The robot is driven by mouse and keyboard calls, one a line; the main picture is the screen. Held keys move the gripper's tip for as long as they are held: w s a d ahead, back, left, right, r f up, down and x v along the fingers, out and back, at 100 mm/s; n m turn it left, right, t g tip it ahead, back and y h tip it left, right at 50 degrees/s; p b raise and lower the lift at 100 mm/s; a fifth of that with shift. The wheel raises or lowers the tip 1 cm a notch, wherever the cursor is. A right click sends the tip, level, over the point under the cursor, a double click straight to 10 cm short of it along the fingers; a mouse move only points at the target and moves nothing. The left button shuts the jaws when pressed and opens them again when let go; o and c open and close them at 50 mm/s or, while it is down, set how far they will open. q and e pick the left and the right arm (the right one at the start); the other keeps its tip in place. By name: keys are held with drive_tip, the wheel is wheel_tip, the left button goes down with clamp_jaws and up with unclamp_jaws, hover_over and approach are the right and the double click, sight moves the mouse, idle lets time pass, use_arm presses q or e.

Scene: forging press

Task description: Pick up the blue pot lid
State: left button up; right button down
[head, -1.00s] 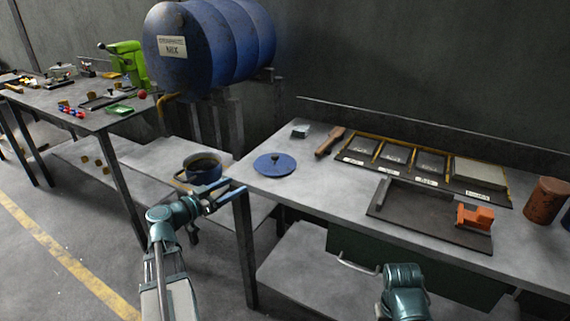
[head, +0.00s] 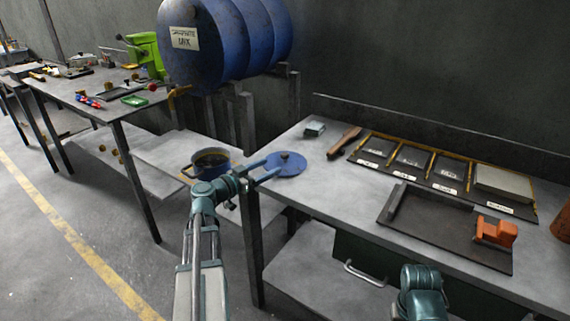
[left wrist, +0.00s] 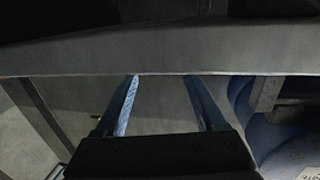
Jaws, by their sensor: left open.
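The blue pot lid (head: 291,168) is a flat disc with a small dark knob, lying near the left corner of the grey workbench. My left gripper (head: 268,167) is open and empty, its fingers pointing right at the lid's left rim and overlapping it in the head view. Whether they touch it cannot be told. In the left wrist view the two blue fingers (left wrist: 162,85) are apart before the bench's grey edge; the lid does not show there. The blue pot (head: 213,164) stands lower, behind my left arm. My right gripper is out of view.
The workbench (head: 312,190) carries a wooden-handled tool (head: 345,142), a small grey-green block (head: 315,129), a labelled tray rack (head: 411,160) and a dark tray (head: 430,228) with an orange part. Bench around the lid is clear.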

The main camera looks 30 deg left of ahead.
sight(282, 158)
use_arm(q)
drive_tip(key=shift+a+x, duration=0.2)
drive_tip(key=shift+x, duration=1.45)
drive_tip(key=shift+a+x, duration=0.2)
drive_tip(key=shift+x, duration=1.4)
drive_tip(key=shift+w+r, duration=0.1)
drive_tip(key=shift+r, duration=0.05)
clamp_jaws()
